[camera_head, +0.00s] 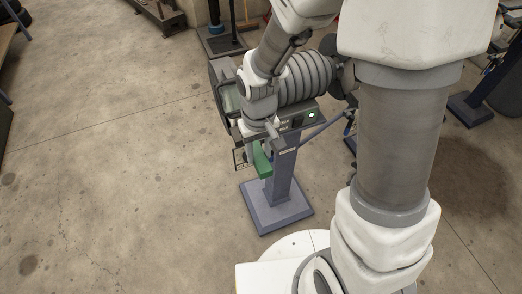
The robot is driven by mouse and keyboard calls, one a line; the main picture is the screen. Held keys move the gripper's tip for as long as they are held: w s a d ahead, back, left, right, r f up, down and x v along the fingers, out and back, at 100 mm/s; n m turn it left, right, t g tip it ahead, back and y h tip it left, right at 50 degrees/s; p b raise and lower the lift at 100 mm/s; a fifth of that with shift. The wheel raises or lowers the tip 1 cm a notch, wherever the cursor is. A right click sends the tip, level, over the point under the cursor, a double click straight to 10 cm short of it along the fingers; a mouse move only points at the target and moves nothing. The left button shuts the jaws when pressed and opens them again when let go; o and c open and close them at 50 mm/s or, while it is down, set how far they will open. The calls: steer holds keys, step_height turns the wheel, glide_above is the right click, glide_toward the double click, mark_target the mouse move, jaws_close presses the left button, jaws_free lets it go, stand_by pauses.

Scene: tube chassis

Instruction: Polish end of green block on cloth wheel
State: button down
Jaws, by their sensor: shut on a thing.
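The green block (262,161) shows below my gripper (258,142), in front of the pedestal machine. My gripper is shut on the green block, and the block's lower part sticks out downward. The machine has a ribbed grey motor body (306,77) and a dark rounded housing (220,80) at its left end. My arm and wrist cover much of this housing, so I cannot make out the cloth wheel or tell whether the block touches it.
A green light (311,115) glows on the machine's front box. Its blue-grey post stands on a square base plate (275,205). The concrete floor (110,150) at left is clear. Other stands are at the back and far right.

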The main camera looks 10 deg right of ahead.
steer(key=w, duration=0.2)
steer(key=w+a, duration=0.1)
steer(key=w, duration=0.1)
steer(key=shift+f, duration=0.25)
steer(key=shift+w+a, duration=0.2)
steer(key=shift+w, duration=0.4)
steer(key=shift+w+a, duration=0.2)
steer(key=shift+w, duration=0.35)
steer(key=shift+w+a, duration=0.15)
steer(key=shift+w, duration=0.45)
steer(key=shift+b, duration=0.4)
stand_by(2.1)
steer(key=shift+b, duration=0.3)
stand_by(2.2)
steer(key=shift+s+d+b, duration=0.1)
steer(key=shift+s+d, duration=0.25)
steer(key=shift+s, duration=0.95)
steer(key=shift+s+d+b, duration=0.15)
steer(key=shift+s+d, duration=0.25)
steer(key=shift+s, duration=0.9)
steer(key=shift+s+d+b, duration=0.1)
steer(key=shift+s+d, duration=0.25)
steer(key=shift+s, duration=0.95)
